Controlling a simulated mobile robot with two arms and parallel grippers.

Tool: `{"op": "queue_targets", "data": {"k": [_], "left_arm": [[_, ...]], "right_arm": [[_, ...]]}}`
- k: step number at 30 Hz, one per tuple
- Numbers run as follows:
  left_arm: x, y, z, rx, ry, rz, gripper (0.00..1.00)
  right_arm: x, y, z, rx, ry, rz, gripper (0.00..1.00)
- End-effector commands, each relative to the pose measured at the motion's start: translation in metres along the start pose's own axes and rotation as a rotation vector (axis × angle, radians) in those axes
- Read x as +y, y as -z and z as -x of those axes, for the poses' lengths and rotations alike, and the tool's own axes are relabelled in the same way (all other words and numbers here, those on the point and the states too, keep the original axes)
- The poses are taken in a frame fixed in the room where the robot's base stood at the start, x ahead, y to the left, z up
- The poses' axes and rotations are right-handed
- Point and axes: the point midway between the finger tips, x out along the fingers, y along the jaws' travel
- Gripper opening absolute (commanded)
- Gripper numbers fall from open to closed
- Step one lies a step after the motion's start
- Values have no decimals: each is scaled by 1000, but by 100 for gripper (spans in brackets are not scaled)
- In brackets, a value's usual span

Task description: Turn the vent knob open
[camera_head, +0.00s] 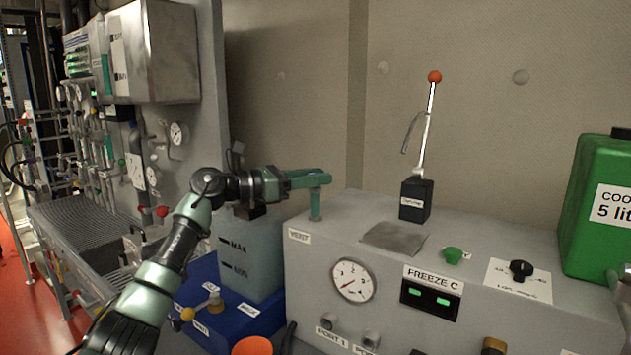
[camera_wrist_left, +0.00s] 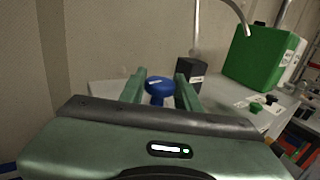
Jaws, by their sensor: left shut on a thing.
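The vent knob is blue and sits between the fingertips of my left gripper in the left wrist view (camera_wrist_left: 158,85). My left gripper (camera_head: 314,196) reaches from the left to the left end of the grey machine top, above the VENT label (camera_head: 299,235). In the left wrist view its two green fingers (camera_wrist_left: 160,92) are on either side of the knob, shut on it. In the head view the fingers hide the knob, and I cannot tell how far it is turned. My right gripper is not in view.
The grey machine (camera_head: 470,240) carries a pressure gauge (camera_head: 353,281), a green knob (camera_head: 453,255), a black knob (camera_head: 520,270) and a black block (camera_head: 415,199) with an orange-tipped lever. A green coolant can (camera_head: 597,205) stands right.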

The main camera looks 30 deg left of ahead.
Motion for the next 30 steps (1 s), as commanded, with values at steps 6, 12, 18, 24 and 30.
{"op": "queue_targets", "data": {"k": [6,12,18,24,30], "left_arm": [[1,-2,0,1,126,5,0],[0,-2,-1,2,198,3,0],[0,0,0,3,232,1,0],[0,1,0,4,241,1,0],[-1,1,-1,4,241,1,0]], "right_arm": [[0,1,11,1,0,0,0],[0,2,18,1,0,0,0],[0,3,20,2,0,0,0],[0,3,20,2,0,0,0],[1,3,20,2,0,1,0]]}}
